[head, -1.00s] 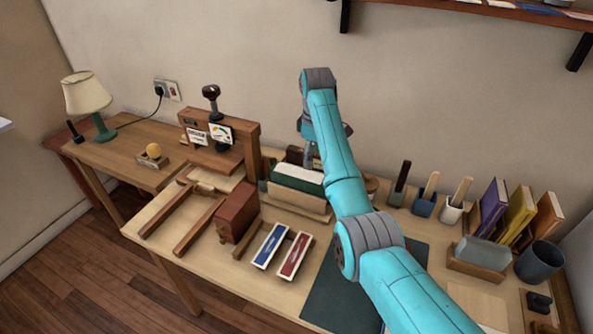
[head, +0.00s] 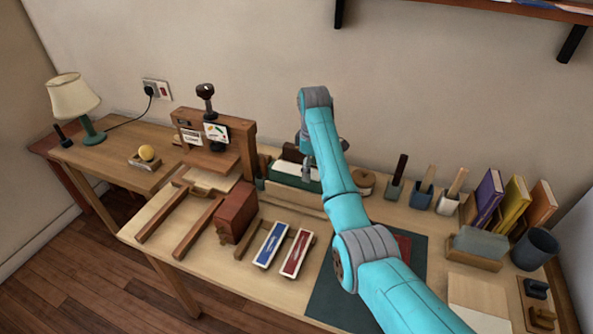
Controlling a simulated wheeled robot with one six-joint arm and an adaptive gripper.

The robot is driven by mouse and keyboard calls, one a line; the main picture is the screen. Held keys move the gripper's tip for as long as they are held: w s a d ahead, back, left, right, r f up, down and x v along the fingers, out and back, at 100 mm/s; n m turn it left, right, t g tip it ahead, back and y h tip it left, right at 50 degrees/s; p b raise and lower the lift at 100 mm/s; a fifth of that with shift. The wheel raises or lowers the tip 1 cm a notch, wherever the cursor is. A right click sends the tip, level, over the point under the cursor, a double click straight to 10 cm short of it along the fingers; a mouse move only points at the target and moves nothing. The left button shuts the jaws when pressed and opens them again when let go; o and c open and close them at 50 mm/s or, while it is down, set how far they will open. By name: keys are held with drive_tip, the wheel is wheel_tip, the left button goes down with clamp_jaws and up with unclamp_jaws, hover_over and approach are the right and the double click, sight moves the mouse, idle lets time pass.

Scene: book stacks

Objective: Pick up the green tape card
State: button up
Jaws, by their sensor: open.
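A wooden rack (head: 288,197) stands at the back middle of the bench and holds a white-topped, dark green piece (head: 287,185), which looks like the green tape card; I cannot make out its details. My gripper (head: 306,175) points down over the right part of this rack, with its fingertips close to the top of the green piece. It looks empty and open. Whether it touches the card I cannot tell.
A blue strip (head: 270,245) and a red strip (head: 296,253) lie in front of the rack. A brown block (head: 236,212) and a wooden press (head: 215,150) stand left. Tool cups (head: 422,194) and upright books (head: 513,205) stand right. A dark mat (head: 335,300) lies under my arm.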

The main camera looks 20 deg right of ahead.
drive_tip(key=shift+f, duration=0.25)
idle(0.4)
drive_tip(key=c, duration=0.9)
